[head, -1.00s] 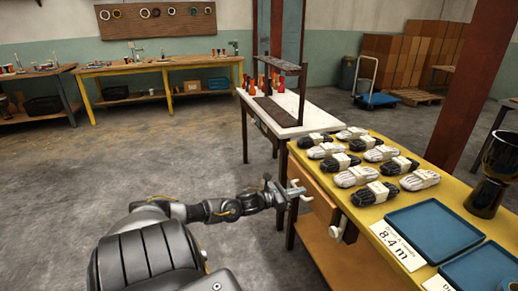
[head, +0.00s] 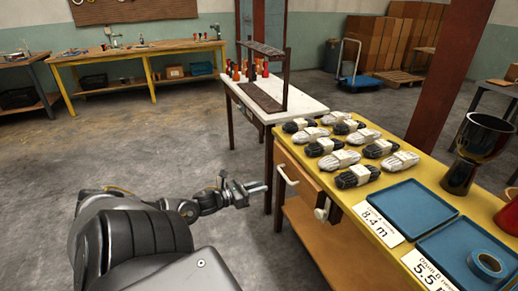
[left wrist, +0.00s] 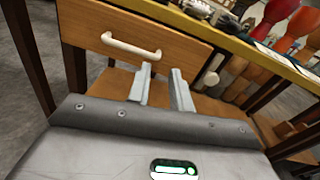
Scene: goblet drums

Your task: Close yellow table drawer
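The yellow table (head: 415,170) stands at the right in the head view. Its wooden drawer (head: 300,188) has a white handle (head: 287,174). Drawer and handle also show in the left wrist view, where the drawer front (left wrist: 90,30) sits under the table's edge. I cannot tell whether a small gap is left behind the front. My left gripper (head: 259,187) is left of the drawer, pointing at it, apart from the handle. In the left wrist view its two fingers (left wrist: 163,80) are apart with nothing between them, below and right of the handle (left wrist: 130,47). My right gripper is not in view.
The yellow table carries glove bundles (head: 340,160), blue trays (head: 408,207), tape (head: 488,263) and a dark goblet drum (head: 475,150). A white knob (head: 321,212) sits beside the drawer. A white-topped table (head: 300,107) stands behind. The floor at left is clear.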

